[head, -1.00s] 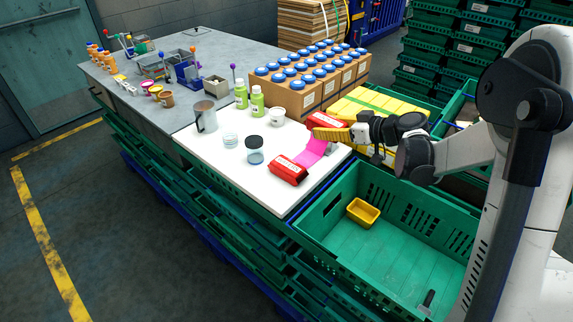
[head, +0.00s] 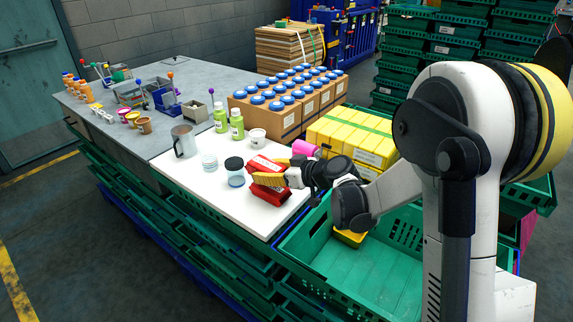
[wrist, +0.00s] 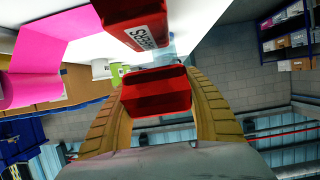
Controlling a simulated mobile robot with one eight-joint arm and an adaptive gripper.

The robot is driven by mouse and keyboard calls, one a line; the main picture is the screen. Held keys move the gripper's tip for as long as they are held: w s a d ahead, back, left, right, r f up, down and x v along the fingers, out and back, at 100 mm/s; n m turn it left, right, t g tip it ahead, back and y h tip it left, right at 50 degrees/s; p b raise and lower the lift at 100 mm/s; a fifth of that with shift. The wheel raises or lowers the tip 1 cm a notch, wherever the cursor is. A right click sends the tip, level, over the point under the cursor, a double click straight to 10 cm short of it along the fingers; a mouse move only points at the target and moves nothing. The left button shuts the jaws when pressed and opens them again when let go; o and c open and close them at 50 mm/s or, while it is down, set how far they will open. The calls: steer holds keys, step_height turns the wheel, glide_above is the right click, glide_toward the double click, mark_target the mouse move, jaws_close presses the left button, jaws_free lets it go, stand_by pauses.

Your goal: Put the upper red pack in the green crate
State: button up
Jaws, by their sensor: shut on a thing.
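The upper red pack (head: 262,163) is between the yellow fingers of my gripper (head: 268,180), which is shut on it. It also shows between the fingers in the wrist view (wrist: 155,92). A second red pack (head: 268,195) is on the white board just below the held one, partly hidden by the fingers in the head view; its label shows in the wrist view (wrist: 130,18). I cannot tell whether the packs touch. The green crate (head: 292,248) is at the right front of the board, partly hidden by my arm.
A dark-lidded jar (head: 235,173) stands close left of the packs. A pink sheet (wrist: 45,45) and yellow boxes (head: 350,137) are behind.

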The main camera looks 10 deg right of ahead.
steer(key=shift+d+f+b, duration=0.1)
steer(key=shift+f+b, duration=0.55)
steer(key=shift+f, duration=1.05)
steer(key=shift+f, duration=0.15)
steer(key=o, duration=1.3)
